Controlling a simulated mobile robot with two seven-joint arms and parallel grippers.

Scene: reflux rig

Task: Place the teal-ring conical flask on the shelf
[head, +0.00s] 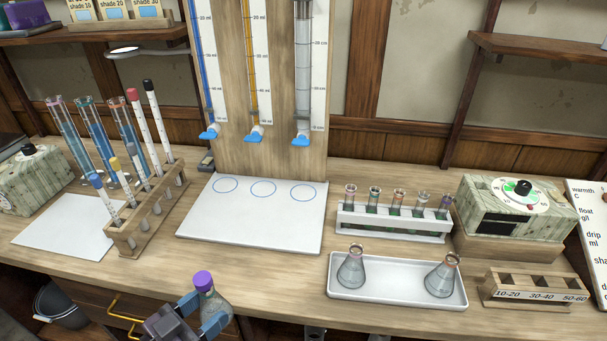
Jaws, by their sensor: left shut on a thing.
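My left gripper (203,317) is at the bottom of the head view, with its blue fingers shut on a conical flask with a purple stopper (203,281). The flask is held upright or nearly so, in front of the bench's front edge. I cannot make out a teal ring on it; the fingers hide part of its body. Two other conical flasks, a left one (351,271) and a right one (441,279), stand unstoppered in a white tray (396,293); their necks look pinkish. My right gripper is not in view.
Another shelf (105,35) at upper left carries boxes. A burette board (270,160) stands behind a white board with circles (250,225). A test tube rack (395,221), a dial box (520,215) and a slotted wooden block (535,290) fill the right. A wooden rack (148,220) stands left.

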